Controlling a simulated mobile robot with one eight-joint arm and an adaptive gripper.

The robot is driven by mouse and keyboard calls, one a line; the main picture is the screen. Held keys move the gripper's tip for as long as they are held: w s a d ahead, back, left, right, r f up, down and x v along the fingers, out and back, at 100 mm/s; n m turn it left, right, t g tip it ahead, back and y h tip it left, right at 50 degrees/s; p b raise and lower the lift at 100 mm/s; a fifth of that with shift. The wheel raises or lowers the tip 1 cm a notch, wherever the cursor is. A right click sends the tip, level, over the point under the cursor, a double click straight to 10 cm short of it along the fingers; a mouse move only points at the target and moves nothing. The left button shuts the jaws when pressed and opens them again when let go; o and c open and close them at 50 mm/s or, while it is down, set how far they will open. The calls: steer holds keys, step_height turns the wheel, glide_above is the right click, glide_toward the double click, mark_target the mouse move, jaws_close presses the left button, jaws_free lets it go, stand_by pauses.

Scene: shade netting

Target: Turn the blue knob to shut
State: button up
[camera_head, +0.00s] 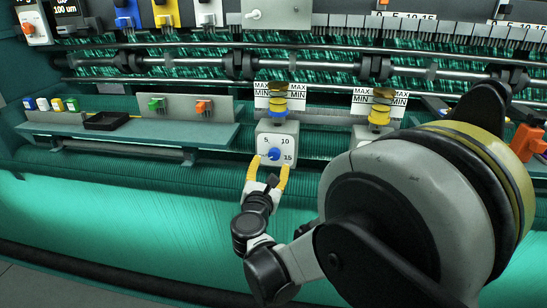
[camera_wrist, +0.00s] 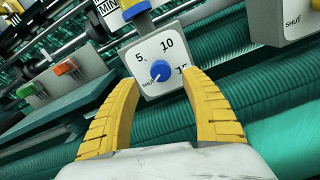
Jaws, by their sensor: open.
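The blue knob (camera_head: 274,153) sits on a white dial plate (camera_head: 289,134) marked 5, 10, 15. In the wrist view the knob (camera_wrist: 160,71) is near the top centre, and the word SHUT shows at its lower left on the plate (camera_wrist: 146,47). The knob's exact pointing direction is too small to tell. My gripper (camera_head: 268,166) is open, its yellow fingers in front of the lower part of the plate. In the wrist view the fingers (camera_wrist: 162,84) stand either side of the knob, apart from it, with nothing between them.
A second dial box with a SHUT mark (camera_wrist: 290,22) stands at the right in the wrist view. A green shelf (camera_head: 120,131) with green and orange switches is left of the knob. Rollers and bars run behind; teal netting (camera_head: 120,215) spreads below.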

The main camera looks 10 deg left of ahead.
steer(key=s, duration=0.5)
steer(key=s+d+r+m+g+h, duration=0.1)
steer(key=s+d+m+g+h, duration=0.15)
steer(key=d+m, duration=0.7)
steer(key=s+d+m+g+h, duration=0.1)
steer(key=s+d+m+g, duration=0.4)
steer(key=d, duration=0.7)
steer(key=s+d+f+m+g+y, duration=0.1)
steer(key=s+d+f+m+y, duration=0.1)
steer(key=s+m, duration=0.7)
steer(key=s+d+f+m+g+y, duration=0.2)
steer(key=s+d+m, duration=0.3)
steer(key=s+m, duration=0.4)
steer(key=shift+d, duration=0.15)
steer(key=shift+f, duration=0.1)
